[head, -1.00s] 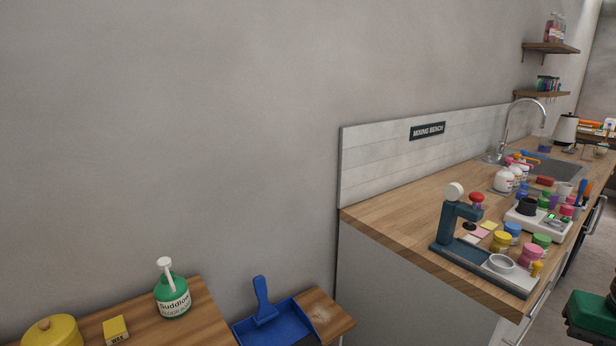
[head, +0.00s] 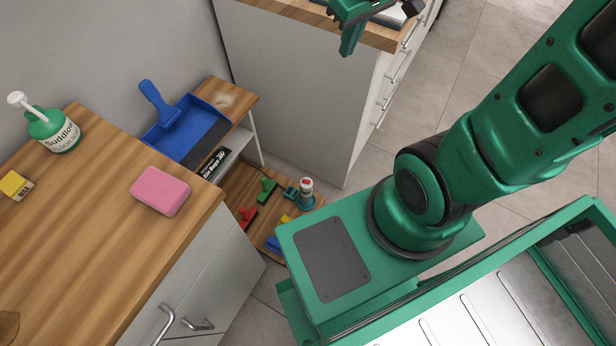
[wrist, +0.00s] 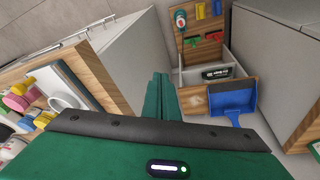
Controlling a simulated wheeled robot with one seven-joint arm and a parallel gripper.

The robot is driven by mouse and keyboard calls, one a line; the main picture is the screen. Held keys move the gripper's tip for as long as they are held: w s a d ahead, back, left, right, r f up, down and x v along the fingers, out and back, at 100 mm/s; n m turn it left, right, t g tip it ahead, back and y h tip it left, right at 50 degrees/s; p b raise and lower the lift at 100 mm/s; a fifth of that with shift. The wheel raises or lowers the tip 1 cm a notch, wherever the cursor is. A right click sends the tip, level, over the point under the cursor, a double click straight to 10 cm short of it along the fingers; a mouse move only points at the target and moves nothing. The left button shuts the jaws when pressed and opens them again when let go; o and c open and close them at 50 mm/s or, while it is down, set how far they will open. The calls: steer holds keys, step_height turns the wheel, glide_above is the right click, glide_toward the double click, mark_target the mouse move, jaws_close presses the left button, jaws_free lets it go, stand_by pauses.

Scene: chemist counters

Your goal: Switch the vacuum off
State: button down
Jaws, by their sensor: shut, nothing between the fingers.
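My gripper (head: 352,38) hangs at the top of the head view, in front of the end of the mixing bench. In the wrist view its green fingers (wrist: 160,98) are together and empty. A low wooden board (head: 240,190) between the counters carries small coloured pieces: red (head: 247,217), green (head: 263,190), blue (head: 273,244) and yellow (head: 285,219). A teal piece with a white and red top (head: 307,188) is beside them. They also show in the wrist view, apart from my fingers.
A pink sponge (head: 160,190), a yellow box (head: 15,185) and a green bottle (head: 55,130) are on the left counter. The floor (head: 480,70) at upper right is clear.

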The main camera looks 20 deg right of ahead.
steer(key=w+a+f+n, duration=0.5)
steer(key=w+f+n, duration=0.1)
steer(key=w+f, duration=0.15)
steer(key=n+g, duration=0.3)
steer(key=n, duration=1.6)
glide_above(308, 182)
step_height(308, 182, down, 42)
steer(key=shift+d+f+n, duration=0.1)
steer(key=shift+f+n, duration=0.05)
steer(key=shift+n, duration=0.25)
step_height(308, 182, down, 14)
steer(key=shift+r, duration=0.1)
steer(key=shift+s, duration=0.1)
